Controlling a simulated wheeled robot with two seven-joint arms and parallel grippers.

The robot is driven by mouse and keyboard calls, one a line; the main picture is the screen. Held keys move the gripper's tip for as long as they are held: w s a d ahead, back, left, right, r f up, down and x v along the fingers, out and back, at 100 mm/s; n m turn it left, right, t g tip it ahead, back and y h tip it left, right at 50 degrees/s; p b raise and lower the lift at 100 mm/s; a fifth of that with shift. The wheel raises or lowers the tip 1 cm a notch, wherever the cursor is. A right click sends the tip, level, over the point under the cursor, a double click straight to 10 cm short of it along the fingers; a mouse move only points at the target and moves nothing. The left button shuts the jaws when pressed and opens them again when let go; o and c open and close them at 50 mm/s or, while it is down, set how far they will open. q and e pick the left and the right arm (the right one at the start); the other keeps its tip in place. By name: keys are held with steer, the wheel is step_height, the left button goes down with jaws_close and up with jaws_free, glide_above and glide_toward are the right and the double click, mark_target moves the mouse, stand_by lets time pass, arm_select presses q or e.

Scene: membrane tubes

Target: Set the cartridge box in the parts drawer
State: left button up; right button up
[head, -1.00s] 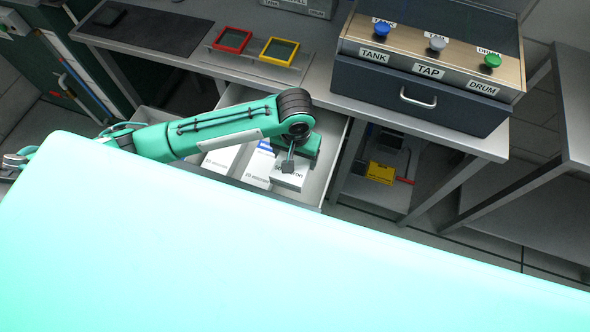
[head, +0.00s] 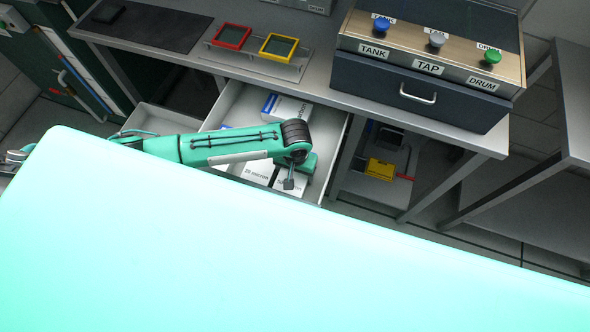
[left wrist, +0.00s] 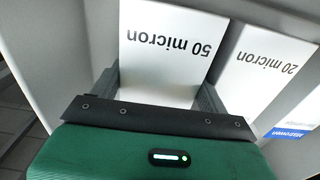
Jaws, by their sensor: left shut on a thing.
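The parts drawer (head: 334,140) is open below the bench. My left gripper (head: 290,182) is over its front right part in the head view. It is shut on a white cartridge box lettered "50 micron" (left wrist: 165,50), which fills the space between its fingers in the left wrist view. That box shows in the head view only as a small white patch (head: 280,184), mostly covered by the gripper. It is beside a "20 micron" box (left wrist: 265,62) in the drawer. I cannot tell whether it touches the drawer floor. My right gripper is not in view.
A blue and white box (head: 287,108) lies at the drawer's back. Red (head: 232,37) and yellow (head: 279,48) frames and a dark cabinet with knobs (head: 420,95) are on the bench. A large pale green surface (head: 250,260) covers the foreground.

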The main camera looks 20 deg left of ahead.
arm_select(q)
steer(key=o, duration=0.9)
steer(key=shift+f, duration=0.15)
steer(key=shift+c, duration=0.2)
step_height(320, 180, up, 12)
steer(key=shift+r, duration=0.2)
